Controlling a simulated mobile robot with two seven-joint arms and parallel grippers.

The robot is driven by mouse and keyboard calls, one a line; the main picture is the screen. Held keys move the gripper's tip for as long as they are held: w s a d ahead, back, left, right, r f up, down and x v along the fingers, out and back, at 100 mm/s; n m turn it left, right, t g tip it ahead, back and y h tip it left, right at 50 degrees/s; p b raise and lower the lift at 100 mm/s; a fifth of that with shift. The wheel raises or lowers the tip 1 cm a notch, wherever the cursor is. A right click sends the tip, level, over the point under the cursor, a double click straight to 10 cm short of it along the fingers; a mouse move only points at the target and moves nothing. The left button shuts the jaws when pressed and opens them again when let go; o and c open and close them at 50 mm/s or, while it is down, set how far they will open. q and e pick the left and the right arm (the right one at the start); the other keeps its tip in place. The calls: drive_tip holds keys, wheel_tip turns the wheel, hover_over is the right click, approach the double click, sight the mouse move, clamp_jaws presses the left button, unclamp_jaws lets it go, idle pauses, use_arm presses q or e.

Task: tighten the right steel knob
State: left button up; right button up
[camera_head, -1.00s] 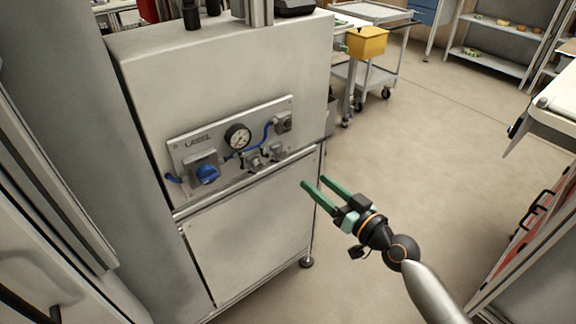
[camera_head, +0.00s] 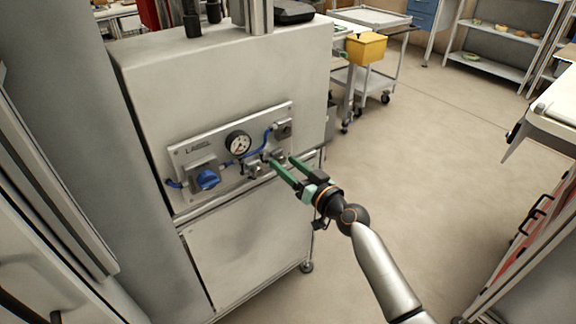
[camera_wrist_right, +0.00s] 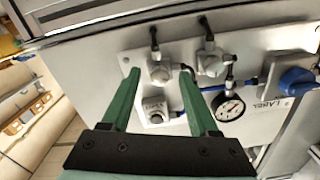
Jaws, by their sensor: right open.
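The right steel knob (camera_wrist_right: 159,71) is a pale metal fitting on the valve panel (camera_head: 183,153). In the wrist view it appears between my right gripper's fingertips (camera_wrist_right: 158,73), one green finger on each side. I cannot tell whether the fingers reach around it or touch it. In the head view my right gripper (camera_head: 281,157) is open at the panel's right end, and its fingers largely cover this knob. The left steel knob (camera_head: 254,171) is beside it; it also shows in the wrist view (camera_wrist_right: 211,63). My left gripper is not in view.
The panel also carries a round gauge (camera_head: 238,143), a blue knob (camera_head: 207,180), blue hose and a grey fitting (camera_head: 283,130) at upper right. The panel is on a grey cabinet (camera_head: 215,75).

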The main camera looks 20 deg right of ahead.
drive_tip(key=shift+c, duration=0.2)
drive_tip(key=c, duration=0.8)
drive_tip(key=shift+c, duration=0.5)
clamp_jaws()
